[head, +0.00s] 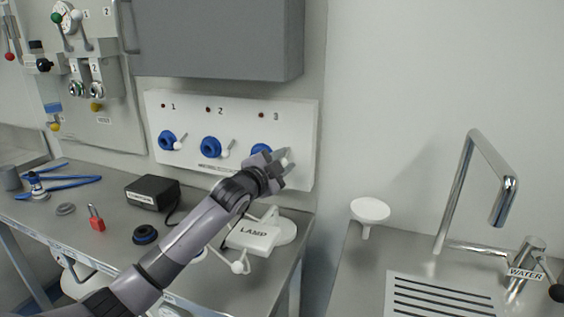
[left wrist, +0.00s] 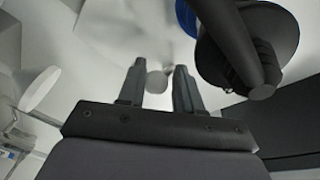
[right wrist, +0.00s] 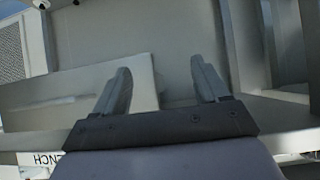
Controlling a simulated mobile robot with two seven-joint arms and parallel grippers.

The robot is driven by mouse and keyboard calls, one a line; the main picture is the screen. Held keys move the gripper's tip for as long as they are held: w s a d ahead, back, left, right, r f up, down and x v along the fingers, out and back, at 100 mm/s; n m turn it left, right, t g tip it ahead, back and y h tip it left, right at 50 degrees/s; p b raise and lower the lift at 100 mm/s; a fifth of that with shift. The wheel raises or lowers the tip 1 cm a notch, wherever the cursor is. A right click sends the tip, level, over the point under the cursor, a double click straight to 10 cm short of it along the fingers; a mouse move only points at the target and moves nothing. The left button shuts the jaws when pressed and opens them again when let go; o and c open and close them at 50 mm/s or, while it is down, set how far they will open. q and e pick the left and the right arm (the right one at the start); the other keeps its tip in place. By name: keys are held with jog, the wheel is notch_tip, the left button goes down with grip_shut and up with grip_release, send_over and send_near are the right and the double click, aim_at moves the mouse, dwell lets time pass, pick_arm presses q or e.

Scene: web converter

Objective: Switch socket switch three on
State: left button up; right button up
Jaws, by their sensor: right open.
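The white socket panel (head: 235,172) on the wall has sockets marked 1, 2 and 3. Each has a blue socket ring and a small red dot above. Socket three's blue ring (head: 261,149) is partly hidden by my left gripper (head: 285,161), which is at the panel's lower right. Switch three's white knob (left wrist: 157,82) shows between the left fingertips (left wrist: 158,80); the fingers are apart, and I cannot tell whether they touch it. Switch two's lever (head: 228,150) and switch one's lever (head: 179,142) stand free. My right gripper (right wrist: 163,85) is open and empty, away from the panel.
Below the panel, the bench holds a white lamp box (head: 252,237), a black box (head: 152,191) and a red padlock (head: 96,218). A grey cabinet (head: 220,38) hangs above the panel. A sink tap (head: 490,180) stands at the right.

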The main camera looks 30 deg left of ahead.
pick_arm(q)
jog(key=shift+c, duration=0.8)
notch_tip(320, 180, up, 2)
jog(key=g, duration=0.4)
jog(key=shift+s+r+n+g, duration=0.1)
jog(key=shift+s+n+g, duration=0.05)
jog(key=shift+n+g, duration=0.2)
jog(key=g, duration=0.1)
jog(key=r+g, duration=0.1)
jog(key=g, duration=0.1)
jog(key=shift+n+h, duration=0.25)
jog(key=shift+h, duration=0.15)
jog(key=shift+c, duration=0.2)
jog(key=shift+o, duration=0.2)
jog(key=shift+r+g, duration=0.25)
jog(key=shift+g, duration=0.8)
jog(key=o, duration=1)
jog(key=shift+r, duration=0.2)
